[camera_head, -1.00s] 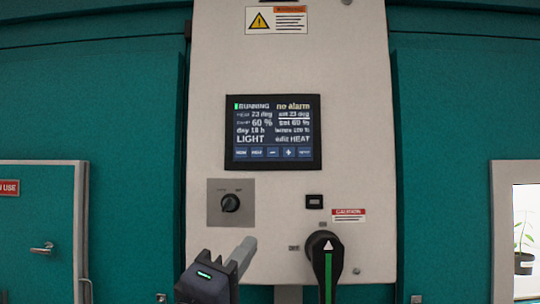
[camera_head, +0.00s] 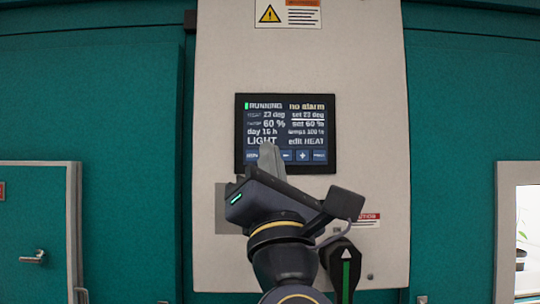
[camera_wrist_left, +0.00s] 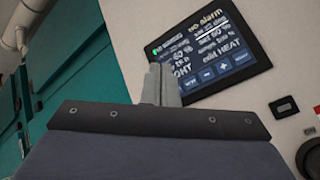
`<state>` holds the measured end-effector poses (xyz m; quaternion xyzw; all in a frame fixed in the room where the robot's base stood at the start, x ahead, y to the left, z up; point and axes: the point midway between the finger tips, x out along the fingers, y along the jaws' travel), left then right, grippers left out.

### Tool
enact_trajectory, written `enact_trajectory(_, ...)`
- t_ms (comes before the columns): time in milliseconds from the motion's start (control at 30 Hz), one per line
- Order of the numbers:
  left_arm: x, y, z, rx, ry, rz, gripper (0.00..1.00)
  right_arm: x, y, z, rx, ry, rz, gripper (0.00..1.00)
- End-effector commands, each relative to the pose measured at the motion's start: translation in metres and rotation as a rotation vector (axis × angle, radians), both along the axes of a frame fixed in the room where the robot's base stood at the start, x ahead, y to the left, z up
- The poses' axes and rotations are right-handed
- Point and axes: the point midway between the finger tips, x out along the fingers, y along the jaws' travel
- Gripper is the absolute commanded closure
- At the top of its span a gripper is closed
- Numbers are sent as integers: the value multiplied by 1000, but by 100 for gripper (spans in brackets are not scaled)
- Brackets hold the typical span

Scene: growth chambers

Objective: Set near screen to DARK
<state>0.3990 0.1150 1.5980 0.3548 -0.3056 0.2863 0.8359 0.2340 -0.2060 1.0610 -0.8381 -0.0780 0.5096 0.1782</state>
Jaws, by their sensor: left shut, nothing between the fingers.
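The near screen (camera_head: 285,125) is a dark panel on the pale cabinet. It reads RUNNING, no alarm, LIGHT and edit HEAT, with a row of blue buttons along its bottom. It also shows, tilted, in the left wrist view (camera_wrist_left: 205,52). My left gripper (camera_head: 270,158) is shut and empty, its fingertips in front of the screen's lower edge over the button row. In the left wrist view its fingers (camera_wrist_left: 160,85) overlap the screen's lower left corner. Whether the tips touch the screen I cannot tell. My right gripper is not in view.
A small black switch shows in the left wrist view (camera_wrist_left: 284,106). A warning label (camera_head: 289,14) is above.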

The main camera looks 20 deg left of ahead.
Motion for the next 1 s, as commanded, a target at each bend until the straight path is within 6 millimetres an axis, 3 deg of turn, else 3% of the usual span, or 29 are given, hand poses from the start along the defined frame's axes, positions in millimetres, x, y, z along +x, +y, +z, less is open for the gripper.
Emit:
enact_trajectory(467,57,17,3,3,3,3,100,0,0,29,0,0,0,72)
enact_trajectory(600,72,21,-1,1,2,1,100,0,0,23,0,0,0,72)
enact_trajectory(1000,83,24,0,2,1,0,100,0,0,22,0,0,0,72)
